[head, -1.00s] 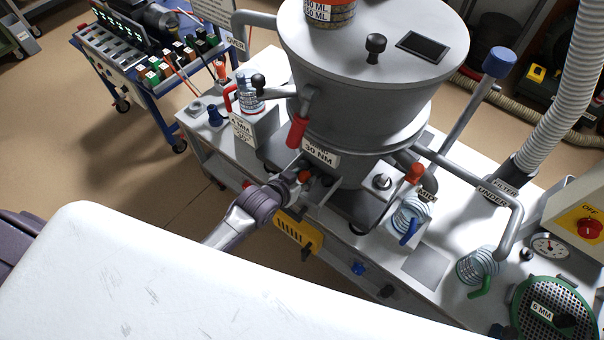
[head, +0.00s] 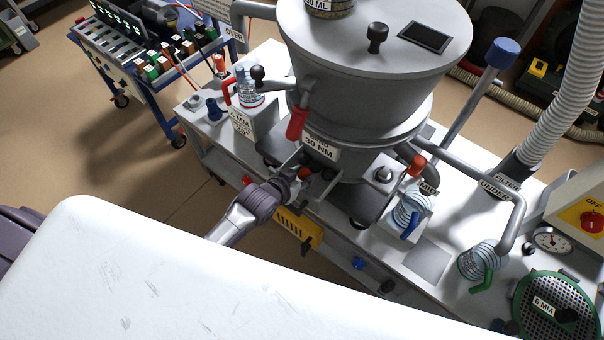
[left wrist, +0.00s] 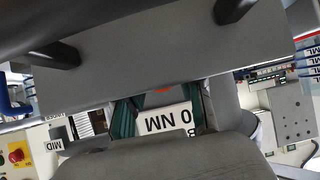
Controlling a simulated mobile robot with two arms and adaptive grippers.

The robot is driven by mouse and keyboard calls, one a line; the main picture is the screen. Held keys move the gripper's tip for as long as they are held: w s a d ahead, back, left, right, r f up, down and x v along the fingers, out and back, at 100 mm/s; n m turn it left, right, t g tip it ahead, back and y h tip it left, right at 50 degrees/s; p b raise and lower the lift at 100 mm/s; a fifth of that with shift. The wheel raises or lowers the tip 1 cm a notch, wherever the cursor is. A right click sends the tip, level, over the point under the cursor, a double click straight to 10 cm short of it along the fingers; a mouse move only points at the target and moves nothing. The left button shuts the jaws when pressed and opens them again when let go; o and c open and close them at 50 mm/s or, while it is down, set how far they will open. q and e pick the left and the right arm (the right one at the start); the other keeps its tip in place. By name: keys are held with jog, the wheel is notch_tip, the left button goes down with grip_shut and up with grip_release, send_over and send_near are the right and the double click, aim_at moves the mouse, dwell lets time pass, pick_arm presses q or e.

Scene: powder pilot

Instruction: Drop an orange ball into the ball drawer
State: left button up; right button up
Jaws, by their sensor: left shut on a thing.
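A small orange ball (head: 305,174) shows at the tip of my left gripper (head: 301,180), which is shut on it. A bit of the orange ball also shows between the green fingers in the left wrist view (left wrist: 165,89). The gripper is at the front of the large grey mill, just below the label "30 NM" (head: 320,148). A grey open drawer (head: 322,186) juts out there, and the gripper is at or over it. I cannot tell whether the ball touches the drawer. The drawer's inside is mostly hidden. My right gripper is not in view.
The grey mill (head: 370,95) stands on a white bench (head: 428,262). A red handle (head: 297,123) hangs close above the gripper. A yellow part (head: 298,230) is at the bench front just below it. Spring coils and a green sieve (head: 556,308) lie to the right.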

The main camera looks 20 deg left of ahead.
pick_arm(q)
jog(key=shift+s+f, duration=0.15)
jog(key=shift+f, duration=0.25)
